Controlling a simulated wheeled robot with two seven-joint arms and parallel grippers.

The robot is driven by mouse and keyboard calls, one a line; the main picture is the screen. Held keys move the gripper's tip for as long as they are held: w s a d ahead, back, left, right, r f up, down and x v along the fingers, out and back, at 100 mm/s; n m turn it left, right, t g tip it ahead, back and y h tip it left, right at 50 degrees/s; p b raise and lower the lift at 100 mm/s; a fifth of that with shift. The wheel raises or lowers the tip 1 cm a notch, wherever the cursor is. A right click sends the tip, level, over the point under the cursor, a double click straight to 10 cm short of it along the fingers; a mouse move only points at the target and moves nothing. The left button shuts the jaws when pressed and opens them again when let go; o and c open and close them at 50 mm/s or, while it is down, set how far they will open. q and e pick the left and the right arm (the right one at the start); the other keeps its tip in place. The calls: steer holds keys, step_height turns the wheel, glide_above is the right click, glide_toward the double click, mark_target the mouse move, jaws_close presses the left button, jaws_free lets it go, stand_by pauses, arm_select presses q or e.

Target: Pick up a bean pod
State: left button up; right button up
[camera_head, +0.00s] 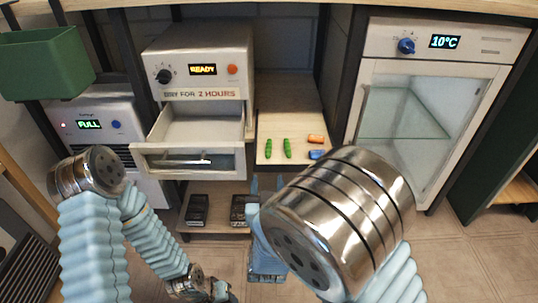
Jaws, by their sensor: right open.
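Two green bean pods lie on the light wooden shelf (292,110), a left one (268,148) and a right one (287,148), side by side and apart. My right gripper (267,186) is in front of and below the shelf edge, open, with its blue fingers pointing toward the shelf. Nothing shows between its fingers, and it is apart from the pods. My large metal arm joint hides part of it. My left gripper (217,291) is low at the bottom edge, small and partly cut off, far from the pods; its jaws are unclear.
An orange object (316,139) and a blue object (317,154) lie right of the pods. The dryer (200,65) reads READY, with its drawer (190,150) pulled out left of the shelf. A glass-door cooler (420,125) stands right. Dark trays (197,209) sit on a lower shelf.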

mark_target(268, 151)
steer(key=w, duration=0.4)
steer(key=w+b, duration=0.1)
steer(key=w, duration=0.8)
steer(key=shift+w+d+f, duration=0.1)
steer(key=shift+w+f, duration=0.1)
steer(key=shift+f, duration=0.15)
steer(key=shift+c, duration=0.4)
jaws_close()
